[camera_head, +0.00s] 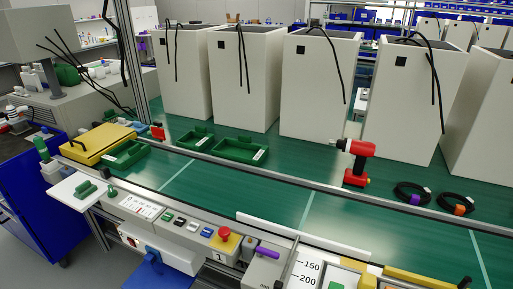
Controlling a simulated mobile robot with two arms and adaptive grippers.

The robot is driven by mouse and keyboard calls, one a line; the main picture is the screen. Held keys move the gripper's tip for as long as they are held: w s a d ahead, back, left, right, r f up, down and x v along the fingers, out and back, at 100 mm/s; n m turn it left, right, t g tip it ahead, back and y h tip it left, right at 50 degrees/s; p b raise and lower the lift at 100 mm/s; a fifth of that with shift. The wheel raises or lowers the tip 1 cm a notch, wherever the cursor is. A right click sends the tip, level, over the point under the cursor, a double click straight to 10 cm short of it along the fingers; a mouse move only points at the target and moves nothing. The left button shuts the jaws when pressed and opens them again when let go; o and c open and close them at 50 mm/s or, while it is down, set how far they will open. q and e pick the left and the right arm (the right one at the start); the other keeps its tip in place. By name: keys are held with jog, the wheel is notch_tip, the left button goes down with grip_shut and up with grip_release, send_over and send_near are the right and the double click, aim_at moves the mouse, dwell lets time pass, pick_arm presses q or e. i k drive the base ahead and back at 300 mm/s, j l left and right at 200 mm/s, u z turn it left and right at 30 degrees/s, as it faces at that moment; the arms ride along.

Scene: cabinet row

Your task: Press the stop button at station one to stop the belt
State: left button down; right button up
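A red mushroom-shaped button (225,233) stands on a yellow base at the right end of a grey control panel (190,240) on the near edge of the belt. A label with the figure 1 sits just below it. A row of small green, black, white and blue buttons (207,232) lies to its left. The green belt (270,195) runs across the picture behind the panel. A single frame does not show whether the belt moves. Neither of my grippers is in view.
Tall white cabinets (245,85) stand in a row along the belt's far side. A red drill (357,160), coiled black cables (455,205) and green trays (240,150) lie on the belt side. A purple-handled part (267,253) sits right of the red button. Space above the panel looks clear.

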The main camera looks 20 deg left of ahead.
aim_at(180, 221)
jog(key=u, duration=1.3)
